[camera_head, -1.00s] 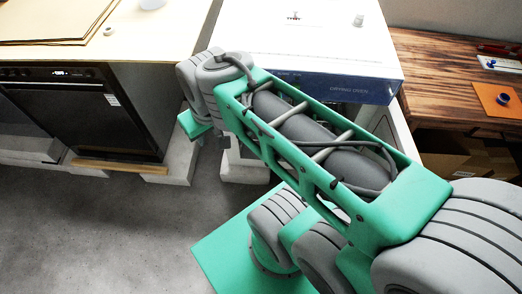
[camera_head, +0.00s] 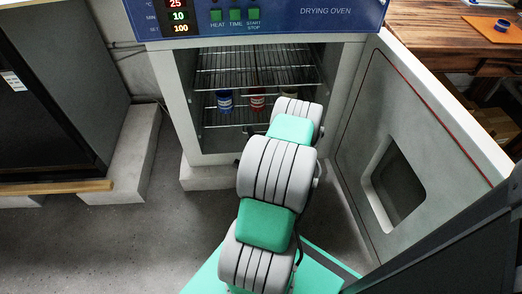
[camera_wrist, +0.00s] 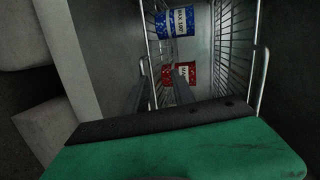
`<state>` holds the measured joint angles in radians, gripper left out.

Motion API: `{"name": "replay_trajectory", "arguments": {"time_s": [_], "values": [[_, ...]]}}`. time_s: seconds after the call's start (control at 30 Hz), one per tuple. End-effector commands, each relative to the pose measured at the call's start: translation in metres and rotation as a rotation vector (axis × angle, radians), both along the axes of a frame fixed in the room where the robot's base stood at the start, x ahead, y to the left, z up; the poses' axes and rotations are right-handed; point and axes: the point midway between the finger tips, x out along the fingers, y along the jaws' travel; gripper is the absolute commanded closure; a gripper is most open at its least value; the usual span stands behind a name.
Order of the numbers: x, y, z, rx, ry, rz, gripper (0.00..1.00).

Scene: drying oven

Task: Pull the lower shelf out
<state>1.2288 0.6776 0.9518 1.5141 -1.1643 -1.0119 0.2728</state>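The drying oven (camera_head: 333,22) stands with its door (camera_head: 400,140) swung open to the right. Inside are two wire shelves. The lower shelf (camera_head: 222,125) holds a blue jar (camera_head: 224,99), a red jar (camera_head: 257,98) and a third jar, partly hidden by my arm.
The upper shelf (camera_head: 255,77) is above and shows at right in the wrist view (camera_wrist: 236,45). A dark appliance (camera_head: 40,110) stands at left. A wooden table (camera_head: 450,38) is behind the door. Grey floor is free in front at left.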

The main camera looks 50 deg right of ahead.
Motion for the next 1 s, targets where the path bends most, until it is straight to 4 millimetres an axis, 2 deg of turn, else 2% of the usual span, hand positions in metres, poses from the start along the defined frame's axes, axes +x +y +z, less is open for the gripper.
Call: {"name": "replay_trajectory", "arguments": {"time_s": [0.03,0.1,0.17,0.63,0.97,1.0], "values": [[-0.02,-0.008,-0.026,0.026,-0.026,-0.074,0.7],[-0.037,-0.016,-0.034,0.043,-0.05,-0.139,0.7],[-0.041,-0.02,-0.036,0.048,-0.058,-0.162,0.7],[0.004,-0.07,-0.047,0.045,-0.055,-0.157,0.7],[0.008,-0.075,-0.048,0.046,-0.056,-0.159,0.7],[0.008,-0.075,-0.048,0.046,-0.056,-0.159,0.72]]}}
